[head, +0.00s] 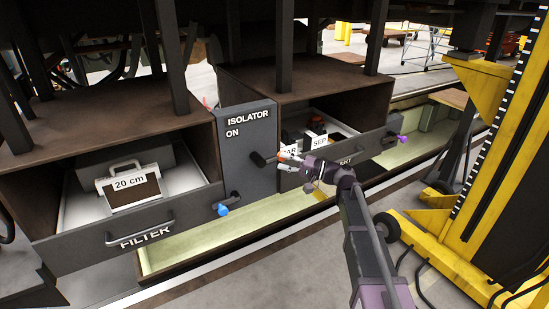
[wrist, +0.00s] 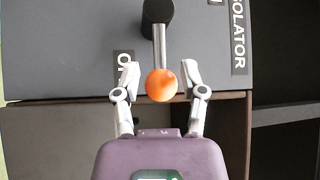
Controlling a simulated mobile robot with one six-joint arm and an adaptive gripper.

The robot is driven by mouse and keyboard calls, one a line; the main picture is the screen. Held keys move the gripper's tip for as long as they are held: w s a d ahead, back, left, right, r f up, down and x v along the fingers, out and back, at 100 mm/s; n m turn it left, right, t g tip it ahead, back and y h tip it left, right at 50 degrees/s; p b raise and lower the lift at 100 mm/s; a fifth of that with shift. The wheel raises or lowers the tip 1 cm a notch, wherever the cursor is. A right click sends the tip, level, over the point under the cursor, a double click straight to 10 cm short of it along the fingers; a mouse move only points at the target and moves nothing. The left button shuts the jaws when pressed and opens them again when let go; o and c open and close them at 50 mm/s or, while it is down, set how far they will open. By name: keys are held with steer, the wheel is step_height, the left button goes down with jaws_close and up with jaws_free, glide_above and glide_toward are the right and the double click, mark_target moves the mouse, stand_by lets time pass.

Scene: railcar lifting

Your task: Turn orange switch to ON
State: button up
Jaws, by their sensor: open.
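The isolator switch is a lever with an orange ball knob (wrist: 161,85) on a metal rod and a dark round pivot (wrist: 157,17). In the head view the lever (head: 262,159) points right from the dark grey isolator panel (head: 248,180), whose ON label (head: 232,133) is above and left of the pivot. My gripper (wrist: 161,77) is open, with one fingertip on each side of the knob and small gaps showing. In the head view my gripper (head: 284,157) hides most of the knob. A second label (wrist: 123,62) beside the knob is partly hidden by a finger.
A FILTER drawer (head: 140,236) with a blue knob (head: 222,210) stands open left of the panel. Another open drawer (head: 340,160) with a purple knob (head: 402,139) is just right, close behind my gripper. A yellow lifting post (head: 500,140) stands at the right.

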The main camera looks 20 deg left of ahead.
mark_target(277, 159)
steer(key=shift+s+a+r, duration=0.1)
steer(key=shift+a+r, duration=0.05)
steer(key=shift+a, duration=0.75)
steer(key=shift+s+a+r, duration=0.1)
steer(key=shift+a, duration=0.75)
jaws_close()
